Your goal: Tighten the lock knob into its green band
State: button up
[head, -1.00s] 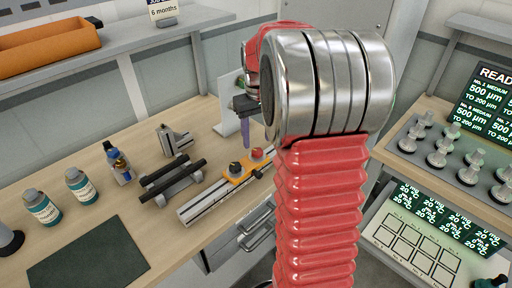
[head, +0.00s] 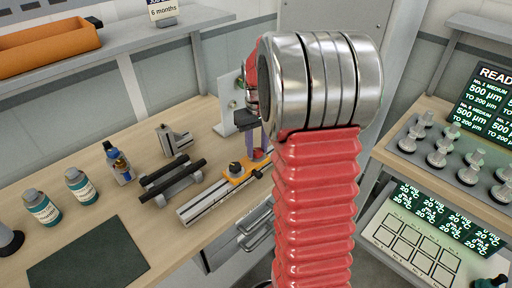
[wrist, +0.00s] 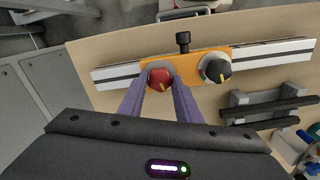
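The orange carriage (head: 238,172) sits on a pale metal rail and carries a red knob (wrist: 160,78) and a black knob (wrist: 216,70), each with a yellow pointer mark. A dark screw-like knob (wrist: 183,40) sticks out of the carriage's edge. In the head view my arm hides much of the gripper, and a finger partly hides the knobs.
Two black bars on a grey stand (head: 171,180) lie left of the rail (head: 203,206). Bottles (head: 80,186) and a dark mat (head: 88,258) are farther left on the bench. A grey metal block (head: 174,139) stands behind. A side bench (head: 440,165) with several pegs is at the right.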

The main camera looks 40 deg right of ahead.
jog(key=c, duration=0.5)
jog(key=shift+a, duration=0.25)
jog(key=shift+d, duration=0.25)
jog(key=shift+m, duration=3.1)
jog(key=o, duration=1)
jog(key=shift+o, duration=0.2)
